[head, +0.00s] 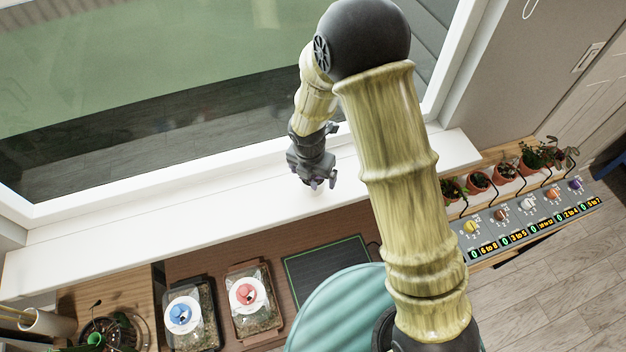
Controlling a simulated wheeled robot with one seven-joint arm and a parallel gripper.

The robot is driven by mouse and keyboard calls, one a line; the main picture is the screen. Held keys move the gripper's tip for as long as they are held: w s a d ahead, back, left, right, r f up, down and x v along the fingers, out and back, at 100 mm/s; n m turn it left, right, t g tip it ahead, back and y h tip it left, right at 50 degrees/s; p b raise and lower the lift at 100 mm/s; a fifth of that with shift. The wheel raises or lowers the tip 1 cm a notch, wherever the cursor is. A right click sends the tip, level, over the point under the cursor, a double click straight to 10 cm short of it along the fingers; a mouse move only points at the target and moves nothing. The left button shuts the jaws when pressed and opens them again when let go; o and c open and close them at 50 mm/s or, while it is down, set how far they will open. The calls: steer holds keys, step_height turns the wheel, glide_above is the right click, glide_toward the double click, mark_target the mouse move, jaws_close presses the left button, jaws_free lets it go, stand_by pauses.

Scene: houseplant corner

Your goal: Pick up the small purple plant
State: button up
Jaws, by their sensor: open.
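Several small potted plants in terracotta pots stand in a row at the right. The one at the far right end (567,150) has dark, purplish-brown leaves. Another dark reddish plant (506,170) stands in the middle of the row. At this size I cannot tell for sure which is the small purple plant. My gripper (322,183) is open and empty above the white window sill, well to the left of the row. My arm crosses the picture between them.
A control panel (530,228) with coloured knobs and lit displays runs in front of the pots, with thin black curved stems rising beside them. Two clear terrariums (250,300) (190,314), a dark mat (328,270) and a teal round surface (335,315) are below. The sill's left part is clear.

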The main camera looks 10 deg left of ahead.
mark_target(313, 179)
steer(key=shift+w+f+p, duration=0.15)
steer(key=shift+f+p, duration=0.15)
steer(key=shift+f, duration=1.15)
steer(key=c, duration=1.1)
steer(key=shift+r, duration=0.15)
steer(key=shift+c, duration=0.2)
step_height(313, 179, up, 10)
steer(key=shift+f+b, duration=0.1)
steer(key=shift+b, duration=1)
